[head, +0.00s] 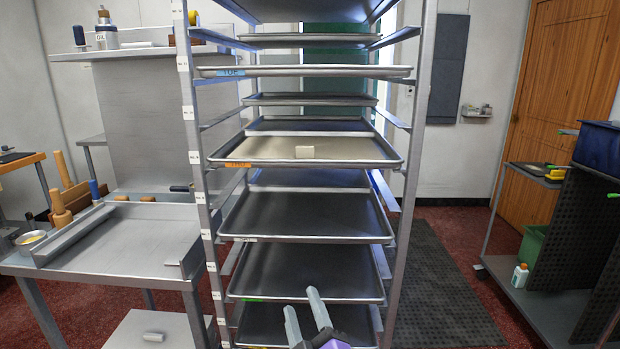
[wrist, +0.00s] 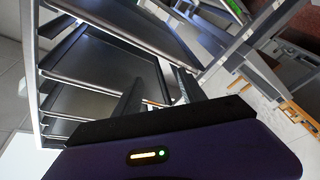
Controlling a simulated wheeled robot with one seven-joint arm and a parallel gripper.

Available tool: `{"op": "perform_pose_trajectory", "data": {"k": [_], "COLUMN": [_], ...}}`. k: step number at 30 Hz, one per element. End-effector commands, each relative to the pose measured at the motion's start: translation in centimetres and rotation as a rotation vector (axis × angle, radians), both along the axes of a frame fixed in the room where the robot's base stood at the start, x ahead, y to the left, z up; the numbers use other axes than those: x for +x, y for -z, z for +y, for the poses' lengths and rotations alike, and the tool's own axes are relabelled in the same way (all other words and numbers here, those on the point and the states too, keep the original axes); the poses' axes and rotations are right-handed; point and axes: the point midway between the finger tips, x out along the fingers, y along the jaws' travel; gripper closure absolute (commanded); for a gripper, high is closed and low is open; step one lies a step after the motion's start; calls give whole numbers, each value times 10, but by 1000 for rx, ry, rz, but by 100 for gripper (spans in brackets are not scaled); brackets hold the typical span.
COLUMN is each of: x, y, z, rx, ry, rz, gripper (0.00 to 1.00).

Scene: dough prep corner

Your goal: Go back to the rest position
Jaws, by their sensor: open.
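My gripper (head: 306,318) shows at the bottom middle of the head view, in front of the lower trays of a tall metal rack (head: 418,130). Its two grey fingers point up and stand apart, with nothing between them. In the wrist view my gripper (wrist: 158,92) also shows open and empty, with rack trays (wrist: 105,62) beyond the fingers. The rest of my arm is mostly out of the head view.
A steel table (head: 120,262) with wooden tools stands left. A cart (head: 545,300) with bins stands right. A dark floor mat (head: 445,285) lies clear between rack and cart.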

Motion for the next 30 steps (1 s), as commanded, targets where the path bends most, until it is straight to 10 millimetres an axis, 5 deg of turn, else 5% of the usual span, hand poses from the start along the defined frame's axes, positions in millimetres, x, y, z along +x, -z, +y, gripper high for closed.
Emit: {"op": "perform_pose_trajectory", "data": {"k": [4,12,30], "x": [-61,-167,-380], "y": [32,60,54], "z": [-32,-88,-191], "rx": [163,416,754], "ry": [-28,-31,150], "rz": [50,126,312], "gripper": [52,52,52]}}
